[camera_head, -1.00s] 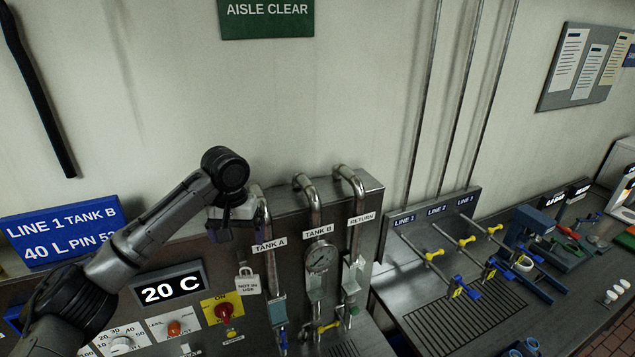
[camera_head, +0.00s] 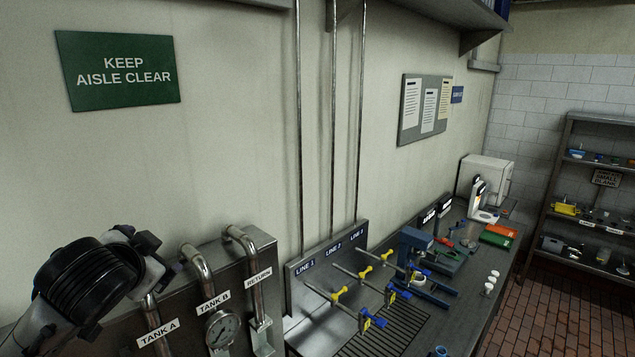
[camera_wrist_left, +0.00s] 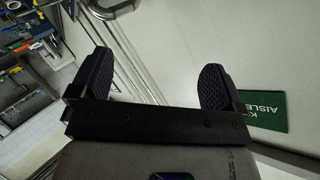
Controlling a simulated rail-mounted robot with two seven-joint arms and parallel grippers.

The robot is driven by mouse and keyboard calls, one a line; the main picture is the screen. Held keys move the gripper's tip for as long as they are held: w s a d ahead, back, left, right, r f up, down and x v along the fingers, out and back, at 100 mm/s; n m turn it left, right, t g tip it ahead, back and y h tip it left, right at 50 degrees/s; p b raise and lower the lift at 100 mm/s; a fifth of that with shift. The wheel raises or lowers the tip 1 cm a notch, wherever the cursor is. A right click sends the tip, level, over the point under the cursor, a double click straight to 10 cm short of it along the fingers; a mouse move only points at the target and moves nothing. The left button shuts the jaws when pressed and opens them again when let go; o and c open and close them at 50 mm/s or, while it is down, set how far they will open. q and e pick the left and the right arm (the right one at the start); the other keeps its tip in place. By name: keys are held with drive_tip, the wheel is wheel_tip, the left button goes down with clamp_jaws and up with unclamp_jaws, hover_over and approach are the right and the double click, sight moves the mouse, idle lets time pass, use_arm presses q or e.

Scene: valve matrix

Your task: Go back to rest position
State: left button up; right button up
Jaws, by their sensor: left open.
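My left gripper shows in the left wrist view (camera_wrist_left: 155,80) with its two dark textured fingers wide apart and nothing between them. In the head view my left arm comes in at the lower left, and its wrist is raised in front of the tank panel (camera_head: 262,245), near the TANK A pipe (camera_head: 152,315). My right gripper is in neither view.
A gauge (camera_head: 222,328) sits on the TANK B pipe. The line rack (camera_head: 300,290) has yellow-handled valves. A blue press (camera_head: 415,245) stands further along the bench. A shelf unit (camera_head: 565,150) stands at the far right beyond clear brick floor (camera_head: 540,310).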

use_arm(q)
drive_tip(key=s+d+f+t+h, duration=0.2)
drive_tip(key=s+d+f, duration=0.2)
drive_tip(key=d, duration=0.1)
drive_tip(key=s+f+n+g, duration=0.25)
drive_tip(key=s+f, duration=0.75)
drive_tip(key=f, duration=0.6)
drive_tip(key=s+f+n+g, duration=0.1)
drive_tip(key=s+f+g, duration=0.3)
drive_tip(key=s+f, duration=0.85)
drive_tip(key=s+d+f+g+h, duration=0.1)
drive_tip(key=s+f+g, duration=0.3)
drive_tip(key=s+f, duration=0.9)
drive_tip(key=shift+s+d+f+n+g, duration=0.2)
drive_tip(key=shift+f+n+g, duration=0.15)
drive_tip(key=shift+f, duration=0.3)
